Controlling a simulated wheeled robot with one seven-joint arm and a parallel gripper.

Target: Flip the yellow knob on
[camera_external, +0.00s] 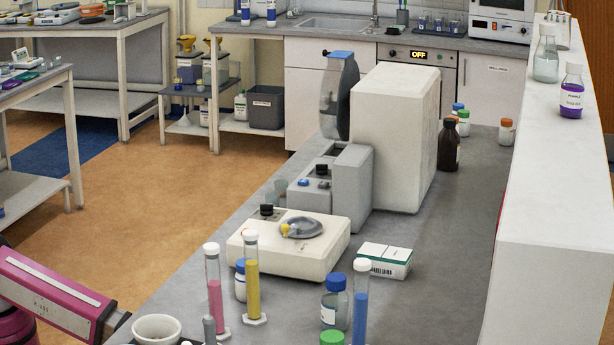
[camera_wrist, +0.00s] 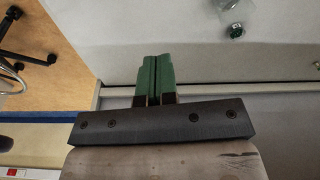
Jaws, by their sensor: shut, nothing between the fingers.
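The yellow knob (camera_external: 286,229) is small and sits at the left edge of a grey disc (camera_external: 301,227) on top of a low white device (camera_external: 317,262) on the grey bench. Its exact setting is too small to read. My gripper (camera_wrist: 156,62) shows in the wrist view with its green fingers together and nothing between them. In the external view my pink arm enters at the lower left, and its gripper end is out of frame or hidden. I cannot make out the yellow knob in the wrist view.
A pink-filled cylinder (camera_external: 215,295) and a yellow-filled cylinder (camera_external: 252,282) stand before the device. A white cup (camera_external: 157,330) is near my arm. A blue-filled cylinder (camera_external: 361,310), bottle (camera_external: 336,306) and small box (camera_external: 385,260) stand to the right. A taller machine (camera_external: 395,135) stands behind.

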